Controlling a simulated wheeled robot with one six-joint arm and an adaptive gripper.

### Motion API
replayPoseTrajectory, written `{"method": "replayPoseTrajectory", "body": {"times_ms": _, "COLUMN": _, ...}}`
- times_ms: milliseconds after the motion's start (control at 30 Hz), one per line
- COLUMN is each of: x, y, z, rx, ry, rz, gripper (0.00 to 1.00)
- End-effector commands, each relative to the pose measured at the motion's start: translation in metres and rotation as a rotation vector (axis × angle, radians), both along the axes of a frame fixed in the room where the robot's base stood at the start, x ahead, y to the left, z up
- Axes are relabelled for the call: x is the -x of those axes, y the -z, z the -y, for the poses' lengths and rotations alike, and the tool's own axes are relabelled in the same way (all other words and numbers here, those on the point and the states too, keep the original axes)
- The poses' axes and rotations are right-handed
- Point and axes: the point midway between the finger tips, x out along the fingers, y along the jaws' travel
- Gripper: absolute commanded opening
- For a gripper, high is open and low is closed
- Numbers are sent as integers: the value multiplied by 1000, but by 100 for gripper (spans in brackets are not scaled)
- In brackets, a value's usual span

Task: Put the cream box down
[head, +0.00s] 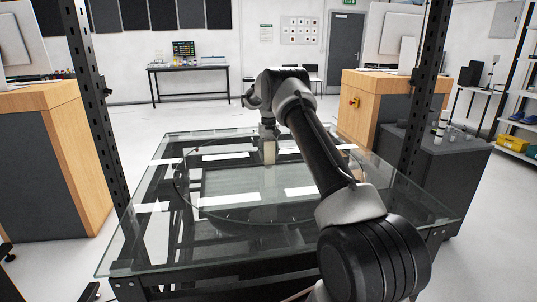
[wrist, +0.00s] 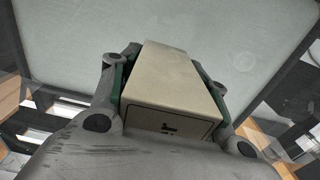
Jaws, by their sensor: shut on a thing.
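The cream box (wrist: 175,75) fills the middle of the wrist view, with a dark printed line and mark on its near face. My gripper (wrist: 165,78) is shut on it, one finger against each side. In the head view the cream box (head: 270,152) hangs upright below my gripper (head: 269,137), over the far part of the glass turntable (head: 240,213). I cannot tell whether its bottom touches the glass. My arm hides part of the right side of the table.
The round turntable sits on a larger glass table (head: 130,250) with a dark frame. Its visible surface is clear apart from light reflections. Dark perforated posts (head: 95,95) stand on both sides. Wooden cabinets (head: 85,150) stand left and right. A grey cabinet (head: 440,165) holds small items.

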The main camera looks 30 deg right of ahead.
Motion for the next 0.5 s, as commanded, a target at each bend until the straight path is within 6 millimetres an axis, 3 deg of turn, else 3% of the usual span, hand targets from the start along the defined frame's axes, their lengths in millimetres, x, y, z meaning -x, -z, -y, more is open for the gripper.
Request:
{"method": "replayPoseTrajectory", "body": {"times_ms": 133, "x": 0, "y": 1, "z": 0, "rx": 0, "ry": 0, "rz": 0, "gripper": 16}}
{"method": "replayPoseTrajectory", "body": {"times_ms": 167, "x": 0, "y": 2, "z": 0, "rx": 0, "ry": 0, "rz": -1, "gripper": 47}}
{"method": "replayPoseTrajectory", "body": {"times_ms": 267, "x": 0, "y": 2, "z": 0, "rx": 0, "ry": 0, "rz": -1, "gripper": 66}}
{"method": "replayPoseTrajectory", "body": {"times_ms": 500, "x": 0, "y": 2, "z": 0, "rx": 0, "ry": 0, "rz": -1, "gripper": 68}}
